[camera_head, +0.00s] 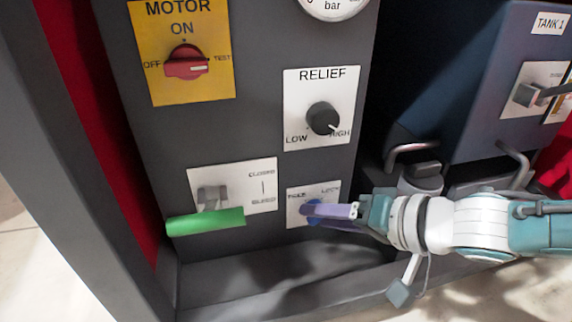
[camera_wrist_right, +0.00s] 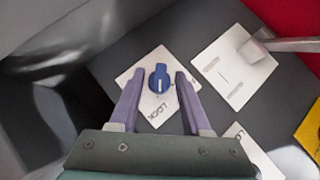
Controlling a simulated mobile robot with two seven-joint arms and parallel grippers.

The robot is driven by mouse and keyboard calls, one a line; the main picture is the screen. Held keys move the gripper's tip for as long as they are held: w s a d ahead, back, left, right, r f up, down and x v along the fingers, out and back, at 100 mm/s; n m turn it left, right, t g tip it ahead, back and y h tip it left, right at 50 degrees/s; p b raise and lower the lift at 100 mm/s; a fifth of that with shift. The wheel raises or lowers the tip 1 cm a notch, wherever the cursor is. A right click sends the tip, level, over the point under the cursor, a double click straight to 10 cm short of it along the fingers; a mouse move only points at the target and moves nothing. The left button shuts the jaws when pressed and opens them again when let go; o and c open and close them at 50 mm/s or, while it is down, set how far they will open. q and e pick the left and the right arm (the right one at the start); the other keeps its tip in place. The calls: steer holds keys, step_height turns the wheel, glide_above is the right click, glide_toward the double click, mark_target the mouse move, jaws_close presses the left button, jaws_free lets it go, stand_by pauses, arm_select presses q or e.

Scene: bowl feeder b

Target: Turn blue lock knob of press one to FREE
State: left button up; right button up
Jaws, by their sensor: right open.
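The blue lock knob (camera_wrist_right: 159,79) is on a white plate (camera_wrist_right: 131,80) lettered LOCK in the right wrist view. Its white mark points down in that picture, towards the LOCK lettering. My right gripper (camera_wrist_right: 159,74) is open, with one purple finger on each side of the knob; I cannot tell whether either touches it. In the head view the knob (camera_head: 313,207) is mostly hidden behind the right gripper's fingers (camera_head: 328,213), and its plate (camera_head: 298,190) reads FREE at left and LOCK at right. My left gripper is not in view.
A valve lever with a green handle (camera_head: 205,221) is left of the knob. The black RELIEF knob (camera_head: 322,118) is above it, and the red MOTOR switch (camera_head: 186,63) is higher left. A blue tank (camera_head: 470,80) with handles stands at right. A ledge runs below.

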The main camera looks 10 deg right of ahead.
jaws_close()
stand_by(0.3)
